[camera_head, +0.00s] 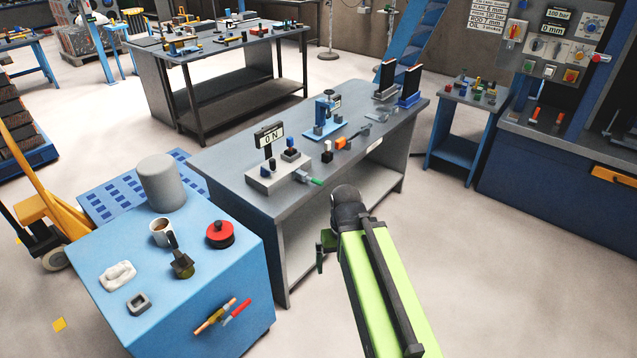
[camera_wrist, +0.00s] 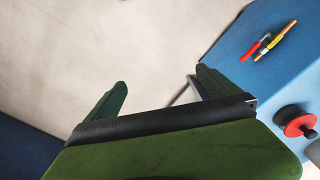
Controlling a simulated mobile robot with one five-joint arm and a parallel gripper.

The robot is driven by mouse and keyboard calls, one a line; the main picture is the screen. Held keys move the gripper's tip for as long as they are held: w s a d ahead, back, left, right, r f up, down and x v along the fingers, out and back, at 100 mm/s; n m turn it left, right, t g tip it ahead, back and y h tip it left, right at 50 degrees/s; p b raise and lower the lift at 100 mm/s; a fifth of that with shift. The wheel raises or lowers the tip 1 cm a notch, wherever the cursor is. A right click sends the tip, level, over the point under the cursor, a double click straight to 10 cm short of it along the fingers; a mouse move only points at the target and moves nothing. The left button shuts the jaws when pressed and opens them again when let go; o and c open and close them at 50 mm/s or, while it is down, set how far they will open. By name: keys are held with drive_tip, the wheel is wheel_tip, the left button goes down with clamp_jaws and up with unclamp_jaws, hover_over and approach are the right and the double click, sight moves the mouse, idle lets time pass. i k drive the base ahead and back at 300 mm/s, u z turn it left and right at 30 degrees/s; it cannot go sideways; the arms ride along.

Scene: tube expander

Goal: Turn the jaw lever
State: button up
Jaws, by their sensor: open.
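I cannot tell for sure which part is the jaw lever. At the right, a control panel (camera_head: 556,45) with switches, knobs and "100 bar" and "0 mm" displays stands above a dark blue machine (camera_head: 540,165). My gripper (camera_head: 322,250) is in front of the grey bench, below its top and apart from these parts. In the wrist view my gripper (camera_wrist: 162,82) is open and empty above pale floor.
A small blue stand (camera_head: 466,130) is between bench and machine. Floor at the right front is clear.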

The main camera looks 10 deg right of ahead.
sight(313, 180)
drive_tip(key=u, duration=2.8)
drive_tip(key=k, duration=0.95)
drive_tip(key=z, duration=1.2)
drive_tip(key=i, duration=1)
drive_tip(key=z, duration=0.1)
